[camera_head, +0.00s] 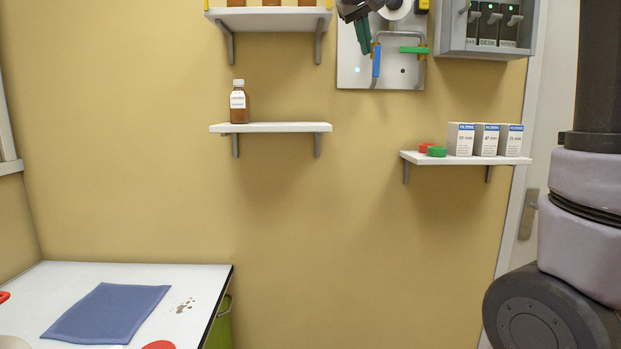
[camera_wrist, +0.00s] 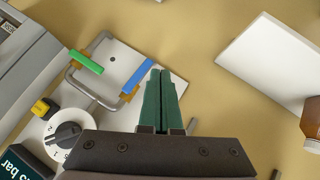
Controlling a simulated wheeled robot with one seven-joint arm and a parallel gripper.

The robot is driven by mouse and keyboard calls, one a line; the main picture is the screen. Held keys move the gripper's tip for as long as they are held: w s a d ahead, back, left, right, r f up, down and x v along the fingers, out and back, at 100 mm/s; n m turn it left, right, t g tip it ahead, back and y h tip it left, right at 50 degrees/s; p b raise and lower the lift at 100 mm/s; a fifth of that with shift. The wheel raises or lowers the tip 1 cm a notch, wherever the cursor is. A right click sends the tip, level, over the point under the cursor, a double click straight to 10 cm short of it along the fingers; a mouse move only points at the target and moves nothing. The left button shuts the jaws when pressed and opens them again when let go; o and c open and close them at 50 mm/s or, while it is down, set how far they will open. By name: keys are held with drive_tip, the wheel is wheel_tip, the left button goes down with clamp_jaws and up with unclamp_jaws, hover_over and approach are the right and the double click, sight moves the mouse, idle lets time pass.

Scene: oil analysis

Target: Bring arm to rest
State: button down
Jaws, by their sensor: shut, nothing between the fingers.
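My gripper (camera_wrist: 160,100) shows in the wrist view with its green fingers together and nothing between them. It is in front of the wall panel (camera_wrist: 176,84), near the blue handle (camera_wrist: 138,76). In the head view the green fingers (camera_head: 363,36) hang at the top, beside the left side of the metal pipe loop with the blue handle (camera_head: 376,60) and the green handle (camera_head: 414,50). I cannot tell whether they touch it. A thick grey part of my arm (camera_head: 585,225) fills the right edge of the head view.
A shelf (camera_head: 275,128) holds a brown bottle (camera_head: 238,106). A right-hand shelf (camera_head: 420,158) holds white boxes (camera_head: 487,140) and red and green caps. A switch box (camera_head: 490,45) hangs at the top right. A table (camera_head: 205,275) with a blue mat (camera_head: 105,313) stands at lower left.

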drive_tip(key=s+d+f+m+y, duration=0.3)
drive_tip(key=s+d+f, duration=0.1)
drive_tip(key=s+f, duration=0.7)
drive_tip(key=s+d+f+m+g+y, duration=0.1)
drive_tip(key=s+d+f+m+y, duration=0.2)
drive_tip(key=s+f, duration=0.8)
drive_tip(key=s+d, duration=0.1)
drive_tip(key=d, duration=0.1)
drive_tip(key=shift+s+d+f+m+g, duration=0.3)
drive_tip(key=shift+s+f, duration=0.05)
drive_tip(key=shift+f, duration=0.05)
